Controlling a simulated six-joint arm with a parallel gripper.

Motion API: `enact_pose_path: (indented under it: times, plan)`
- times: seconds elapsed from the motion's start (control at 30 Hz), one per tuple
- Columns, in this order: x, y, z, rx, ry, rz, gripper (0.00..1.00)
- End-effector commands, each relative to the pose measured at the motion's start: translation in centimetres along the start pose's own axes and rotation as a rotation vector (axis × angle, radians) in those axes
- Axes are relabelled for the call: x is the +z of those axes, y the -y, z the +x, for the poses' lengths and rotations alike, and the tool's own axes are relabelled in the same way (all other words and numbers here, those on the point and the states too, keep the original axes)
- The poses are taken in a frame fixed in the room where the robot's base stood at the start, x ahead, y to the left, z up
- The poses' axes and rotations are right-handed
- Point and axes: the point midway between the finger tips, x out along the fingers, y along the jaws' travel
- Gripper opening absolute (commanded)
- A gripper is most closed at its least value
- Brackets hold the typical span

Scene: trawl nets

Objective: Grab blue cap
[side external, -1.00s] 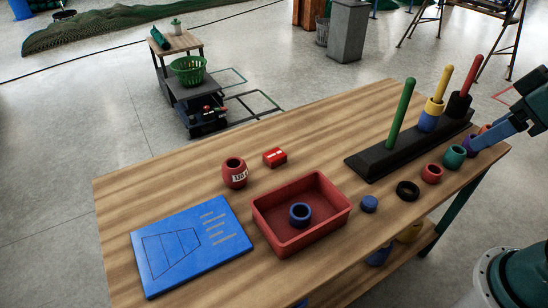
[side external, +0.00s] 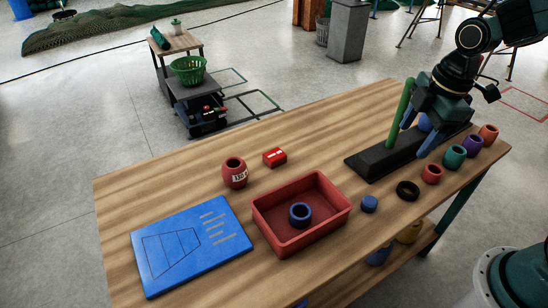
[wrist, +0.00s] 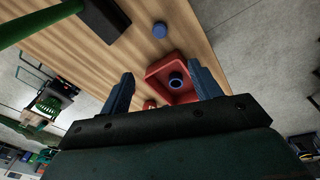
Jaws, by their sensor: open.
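The blue cap (side external: 369,203) is a small, solid, round piece lying on the wooden table, just right of the red tray. It also shows in the wrist view (wrist: 159,30), near the top middle. My gripper (side external: 418,138) is open, with its two blue fingers pointing down over the black peg base, above and to the right of the cap. In the wrist view my fingers (wrist: 162,88) are spread with nothing held between them. The cap is in full view and apart from the gripper.
The red tray (side external: 264,229) holds a blue ring (side external: 300,212). A black ring (side external: 407,191) and a red ring (side external: 432,174) sit right of the cap. The green peg (side external: 400,114) stands on the black base (side external: 378,161) beside my gripper. A blue board (side external: 185,262) lies at left.

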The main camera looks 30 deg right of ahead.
Motion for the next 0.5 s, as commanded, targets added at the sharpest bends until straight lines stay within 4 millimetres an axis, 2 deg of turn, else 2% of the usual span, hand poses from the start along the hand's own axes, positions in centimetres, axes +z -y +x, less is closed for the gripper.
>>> enact_pose_path:
  times: [0.3,0.5]
  plan:
    - [-0.2,-2.2,6.2,-0.117,-0.006,-0.349,0.63]
    - [-0.1,-2.8,9.3,-0.168,-0.027,-0.522,0.63]
